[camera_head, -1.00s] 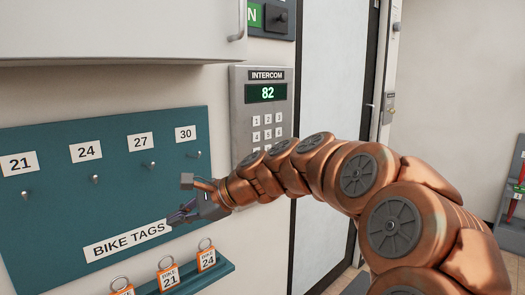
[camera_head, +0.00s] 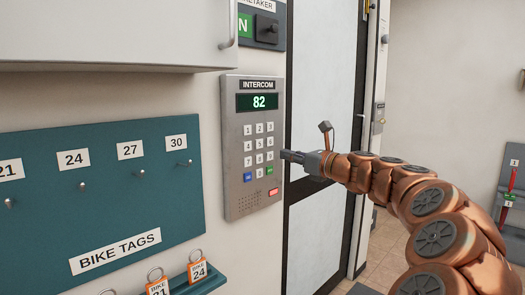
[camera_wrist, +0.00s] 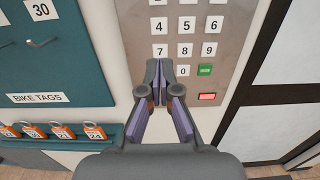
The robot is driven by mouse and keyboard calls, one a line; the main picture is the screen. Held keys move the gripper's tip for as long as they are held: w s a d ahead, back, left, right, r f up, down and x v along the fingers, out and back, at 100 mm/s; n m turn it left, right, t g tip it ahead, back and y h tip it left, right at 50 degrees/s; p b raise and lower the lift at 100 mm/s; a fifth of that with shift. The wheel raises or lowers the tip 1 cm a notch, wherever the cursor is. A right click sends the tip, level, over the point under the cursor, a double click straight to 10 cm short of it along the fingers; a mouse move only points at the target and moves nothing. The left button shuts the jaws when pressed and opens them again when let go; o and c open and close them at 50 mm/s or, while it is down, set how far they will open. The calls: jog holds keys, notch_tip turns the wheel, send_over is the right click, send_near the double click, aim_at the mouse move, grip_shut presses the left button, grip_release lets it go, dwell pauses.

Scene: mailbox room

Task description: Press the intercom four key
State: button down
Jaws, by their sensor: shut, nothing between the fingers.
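The intercom (camera_head: 232,195) is a grey metal panel on the wall, its green display (camera_head: 258,102) reading 82. The four key (camera_head: 248,144) is a white key at the left of the keypad's second row. It also shows in the wrist view (camera_wrist: 159,27), near the top. My gripper (camera_head: 284,154) is shut and empty, at the right edge of the keypad in the head view. In the wrist view its closed fingertips (camera_wrist: 166,66) point up toward the keypad, below the four key and over the lower left keys. Contact with the panel cannot be told.
A teal BIKE TAGS board (camera_head: 40,215) with hooks hangs left of the intercom, above a ledge with orange tags (camera_head: 197,272). A white cabinet (camera_head: 110,35) juts out above. A door (camera_head: 325,90) stands to the right.

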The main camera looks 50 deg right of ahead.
aim_at(248, 146)
jog(key=w, duration=1.4)
jog(key=shift+d, duration=0.1)
jog(key=shift+r+p, duration=0.1)
jog(key=shift+p, duration=0.2)
